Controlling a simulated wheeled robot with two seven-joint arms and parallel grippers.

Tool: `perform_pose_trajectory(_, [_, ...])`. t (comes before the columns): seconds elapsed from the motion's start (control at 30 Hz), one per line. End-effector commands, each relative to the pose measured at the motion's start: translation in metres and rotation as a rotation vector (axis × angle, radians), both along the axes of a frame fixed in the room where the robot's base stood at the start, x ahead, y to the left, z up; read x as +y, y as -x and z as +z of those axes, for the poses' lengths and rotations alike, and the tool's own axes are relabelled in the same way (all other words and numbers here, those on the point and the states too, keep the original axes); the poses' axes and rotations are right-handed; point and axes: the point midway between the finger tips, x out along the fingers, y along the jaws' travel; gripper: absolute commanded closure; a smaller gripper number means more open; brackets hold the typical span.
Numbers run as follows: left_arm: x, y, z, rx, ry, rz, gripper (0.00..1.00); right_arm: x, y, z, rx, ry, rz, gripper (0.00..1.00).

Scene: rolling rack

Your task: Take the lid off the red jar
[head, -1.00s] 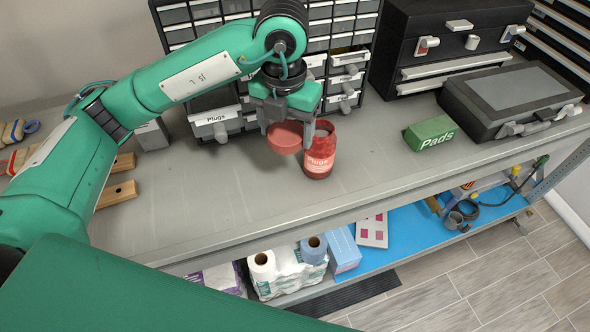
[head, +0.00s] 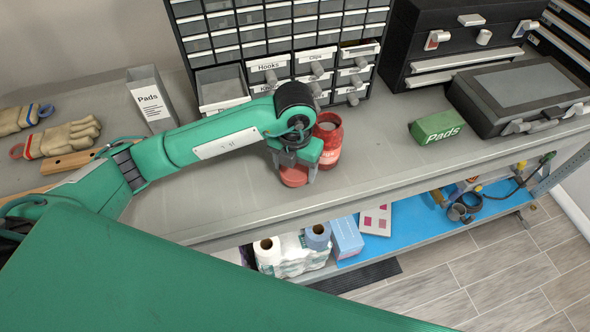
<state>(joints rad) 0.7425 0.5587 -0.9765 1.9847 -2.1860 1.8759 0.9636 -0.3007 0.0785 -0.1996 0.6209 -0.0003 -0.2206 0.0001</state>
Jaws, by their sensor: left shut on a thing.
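The red jar (head: 331,151) stands upright on the grey workbench, its mouth open and facing up. Its round red lid (head: 293,178) is off the jar, in front of it and to its left. My left gripper (head: 295,173) points down and is shut on the lid, low over the bench. I cannot tell whether the lid touches the bench top. The left wrist and fingers hide part of the lid and the jar's left side. My right gripper is not in view.
A drawer cabinet (head: 270,40) stands behind the jar, with one drawer (head: 222,90) pulled out. A green Pads box (head: 437,127) and a black case (head: 520,90) are to the right. A grey Pads box (head: 150,98) and gloves (head: 62,138) are left. The bench front (head: 220,208) is clear.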

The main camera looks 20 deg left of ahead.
Motion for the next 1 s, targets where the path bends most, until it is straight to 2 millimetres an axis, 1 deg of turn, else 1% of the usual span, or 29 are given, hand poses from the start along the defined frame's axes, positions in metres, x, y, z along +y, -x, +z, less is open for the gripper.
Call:
perform_pose_trajectory(0.03, [0.001, 0.001, -0.007, 0.005, -0.003, 0.002, 0.59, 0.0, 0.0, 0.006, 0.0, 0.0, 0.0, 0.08])
perform_pose_trajectory(0.1, [0.0, 0.001, -0.018, 0.006, -0.002, 0.002, 0.59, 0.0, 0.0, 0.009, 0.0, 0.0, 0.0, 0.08])
perform_pose_trajectory(0.2, [0.0, 0.001, -0.027, 0.003, -0.001, 0.001, 0.59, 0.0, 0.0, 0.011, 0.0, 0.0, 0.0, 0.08])
perform_pose_trajectory(0.47, [0.0, 0.0, -0.03, 0.0, -0.001, 0.0, 0.59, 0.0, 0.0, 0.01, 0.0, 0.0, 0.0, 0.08])
perform_pose_trajectory(0.6, [0.0, 0.0, -0.035, 0.0, -0.001, 0.0, 0.59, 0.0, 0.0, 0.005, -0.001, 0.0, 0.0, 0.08])
perform_pose_trajectory(0.63, [0.0, 0.0, -0.033, 0.0, -0.001, 0.0, 0.26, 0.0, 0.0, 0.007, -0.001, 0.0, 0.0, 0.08])
perform_pose_trajectory(0.7, [0.0, 0.0, -0.032, 0.001, -0.001, 0.0, 0.12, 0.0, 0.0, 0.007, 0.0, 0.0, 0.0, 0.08])
perform_pose_trajectory(0.73, [0.0, 0.0, -0.032, 0.001, -0.001, 0.0, 0.09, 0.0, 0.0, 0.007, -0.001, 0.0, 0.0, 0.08])
perform_pose_trajectory(1.0, [0.0, 0.0, -0.032, 0.001, -0.001, 0.0, 0.09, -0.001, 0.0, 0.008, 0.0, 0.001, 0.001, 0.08])
